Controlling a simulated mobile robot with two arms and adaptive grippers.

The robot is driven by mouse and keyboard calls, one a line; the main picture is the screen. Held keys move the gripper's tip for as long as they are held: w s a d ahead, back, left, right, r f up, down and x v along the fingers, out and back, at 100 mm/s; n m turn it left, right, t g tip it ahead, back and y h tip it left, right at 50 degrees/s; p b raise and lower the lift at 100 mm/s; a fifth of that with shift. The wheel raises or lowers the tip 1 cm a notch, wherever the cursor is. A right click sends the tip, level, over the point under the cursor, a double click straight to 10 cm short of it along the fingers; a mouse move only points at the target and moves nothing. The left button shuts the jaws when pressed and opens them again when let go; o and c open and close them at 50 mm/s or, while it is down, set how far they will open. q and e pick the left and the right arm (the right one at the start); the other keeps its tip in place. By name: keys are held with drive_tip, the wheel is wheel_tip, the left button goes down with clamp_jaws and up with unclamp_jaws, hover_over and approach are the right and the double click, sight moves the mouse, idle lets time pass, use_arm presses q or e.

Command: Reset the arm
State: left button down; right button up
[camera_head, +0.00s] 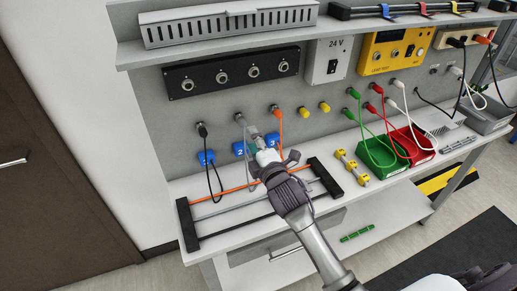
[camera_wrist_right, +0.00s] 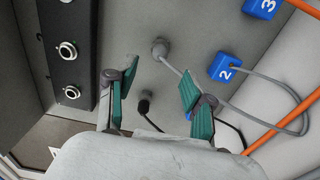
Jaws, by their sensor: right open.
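My right arm reaches up from the lower right in the head view. Its gripper (camera_head: 256,139) is in front of the panel, by the grey plug (camera_head: 240,117) and the blue blocks. In the right wrist view the two green-padded fingers (camera_wrist_right: 157,100) are apart, with nothing held between them. The grey plug (camera_wrist_right: 160,48) sits in the panel beyond the fingertips, with its grey cable running right. A black plug (camera_wrist_right: 145,103) shows behind the gap between the fingers. My left gripper is not in view.
A cable rack (camera_head: 185,222) lies on the bench under my right arm. Blue numbered blocks (camera_head: 206,157), an orange plug (camera_head: 275,109) and cables are close by. A green bin (camera_head: 375,170) and a red bin (camera_head: 412,158) stand right. A shelf (camera_head: 220,54) overhangs the panel.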

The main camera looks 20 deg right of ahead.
drive_tip(key=s+f+m+g, duration=0.5)
drive_tip(key=s+m, duration=0.1)
drive_tip(key=s, duration=0.6)
drive_tip(key=s+f+m+g, duration=0.5)
drive_tip(key=s, duration=0.7)
drive_tip(key=s+f+m+g, duration=0.5)
drive_tip(key=s+m, duration=0.1)
drive_tip(key=s, duration=0.7)
wheel_tip(320, 180, down, 29)
drive_tip(key=b, duration=0.3)
drive_tip(key=s+d+f+n+g+b, duration=0.1)
drive_tip(key=s+d+f+g+b, duration=0.1)
drive_tip(key=s+f, duration=1.5)
wheel_tip(320, 180, down, 2)
drive_tip(key=shift+s+d+f+h, duration=0.15)
drive_tip(key=shift+d+h, duration=0.15)
drive_tip(key=shift+d, duration=0.35)
